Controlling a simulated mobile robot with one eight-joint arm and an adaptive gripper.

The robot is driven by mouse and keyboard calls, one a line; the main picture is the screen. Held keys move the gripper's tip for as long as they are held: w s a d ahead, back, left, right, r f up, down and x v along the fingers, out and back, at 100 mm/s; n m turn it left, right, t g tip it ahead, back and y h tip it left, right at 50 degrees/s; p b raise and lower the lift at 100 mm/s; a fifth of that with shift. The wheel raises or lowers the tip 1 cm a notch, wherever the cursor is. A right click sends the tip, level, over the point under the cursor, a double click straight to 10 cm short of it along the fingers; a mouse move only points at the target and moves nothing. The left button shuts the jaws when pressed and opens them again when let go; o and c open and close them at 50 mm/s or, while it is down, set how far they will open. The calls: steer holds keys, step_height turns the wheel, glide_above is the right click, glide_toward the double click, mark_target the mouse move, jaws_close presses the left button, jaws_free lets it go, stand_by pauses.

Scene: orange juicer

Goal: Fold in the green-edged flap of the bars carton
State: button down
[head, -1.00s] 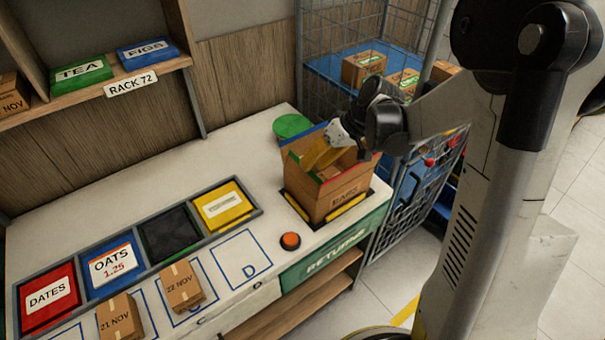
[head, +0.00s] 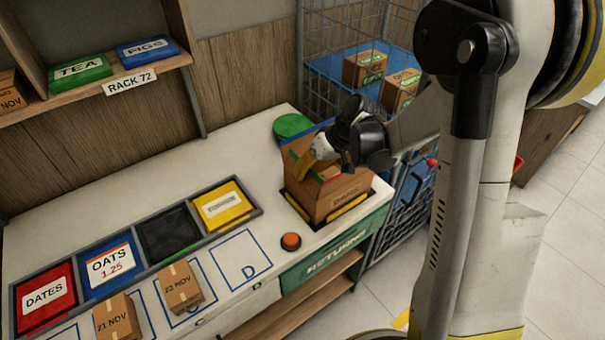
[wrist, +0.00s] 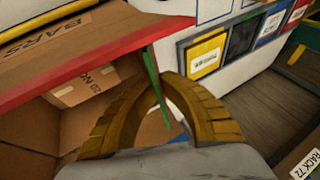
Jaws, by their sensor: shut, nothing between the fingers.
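The bars carton (head: 343,197) stands open on the right end of the counter. Its green-edged flap (wrist: 152,78) shows almost edge-on in the wrist view as a thin strip crossing my fingertips; I cannot tell whether they touch. In the head view part of its green edge (head: 293,155) shows left of my fingers. My gripper (head: 303,175) is shut and empty, low over the carton's left side. Its curved yellow fingers (wrist: 165,80) meet at the tips. The red-edged flap (wrist: 90,68) is left of them in the wrist view. My wrist hides much of the carton's opening.
A small labelled box (wrist: 82,84) lies inside the carton. A green disc (head: 292,127) sits behind the carton. An orange button (head: 291,241) is in front. The bin row (head: 212,235) is to the left, and a wire cage (head: 318,60) stands behind.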

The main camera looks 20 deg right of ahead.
steer(key=shift+d+f, duration=0.1)
steer(key=y+b, duration=0.1)
steer(key=b, duration=0.1)
steer(key=y+b, duration=0.2)
steer(key=d+m+g+y+b, duration=0.1)
steer(key=y+b, duration=0.1)
steer(key=b, duration=0.1)
steer(key=shift+w+f, duration=0.2)
steer(key=shift+f, duration=0.2)
steer(key=c, duration=2.1)
jaws_free()
steer(key=shift+c, duration=0.2)
steer(key=o, duration=0.5)
steer(key=shift+c, duration=0.2)
step_height(320, 180, up, 10)
steer(key=shift+r, duration=0.1)
